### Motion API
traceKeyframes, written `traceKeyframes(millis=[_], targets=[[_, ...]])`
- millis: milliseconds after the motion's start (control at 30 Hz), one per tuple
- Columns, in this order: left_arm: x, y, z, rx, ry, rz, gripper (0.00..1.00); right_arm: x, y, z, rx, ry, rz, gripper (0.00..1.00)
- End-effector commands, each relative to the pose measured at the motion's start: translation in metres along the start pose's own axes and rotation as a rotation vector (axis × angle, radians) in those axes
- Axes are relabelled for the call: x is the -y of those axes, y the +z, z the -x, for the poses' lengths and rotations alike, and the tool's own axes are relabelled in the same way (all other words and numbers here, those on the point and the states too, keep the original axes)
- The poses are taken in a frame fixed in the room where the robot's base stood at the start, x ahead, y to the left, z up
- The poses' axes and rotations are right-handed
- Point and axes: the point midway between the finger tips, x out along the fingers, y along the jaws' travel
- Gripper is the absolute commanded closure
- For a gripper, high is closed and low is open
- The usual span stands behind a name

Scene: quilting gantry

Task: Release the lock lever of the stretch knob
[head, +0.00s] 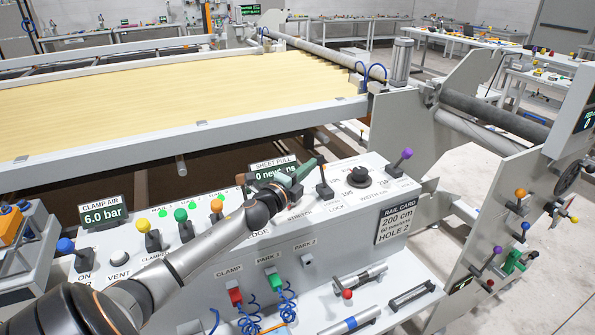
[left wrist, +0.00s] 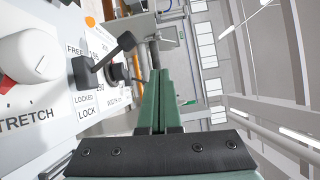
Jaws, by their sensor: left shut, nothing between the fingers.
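My left gripper (head: 310,164) is shut and empty above the console, its green fingers side by side in the left wrist view (left wrist: 158,78). The lock lever (left wrist: 106,60) is black and sits between the FREE and LOCKED labels. Its handle sticks out from the panel at a slant; I cannot tell which label it is set to. In the head view the lever (head: 325,190) stands just right of my fingers, with a visible gap in the wrist view. The red and white stretch knob (left wrist: 30,57) is beside it; my gripper hides it in the head view. My right gripper is not in view.
A black width knob (head: 358,178) and a purple-topped lever (head: 404,160) stand right of the lock lever. The rail card (head: 396,214) is on the console's front. A shelf (head: 385,315) with tools lies below.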

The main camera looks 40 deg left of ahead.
Motion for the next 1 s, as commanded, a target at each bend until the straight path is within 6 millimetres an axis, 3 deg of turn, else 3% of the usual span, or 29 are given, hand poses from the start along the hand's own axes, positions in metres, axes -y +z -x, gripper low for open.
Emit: traceKeyframes(millis=[200, 400, 1000], targets=[[0.008, 0.002, 0.03, -0.002, 0.001, 0.0, 1.0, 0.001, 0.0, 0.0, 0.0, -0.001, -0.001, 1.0], [0.013, 0.003, 0.044, -0.001, 0.0, 0.002, 1.0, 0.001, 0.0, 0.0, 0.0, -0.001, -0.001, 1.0], [0.014, 0.003, 0.048, -0.001, -0.001, 0.001, 1.0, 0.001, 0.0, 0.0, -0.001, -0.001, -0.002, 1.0]])
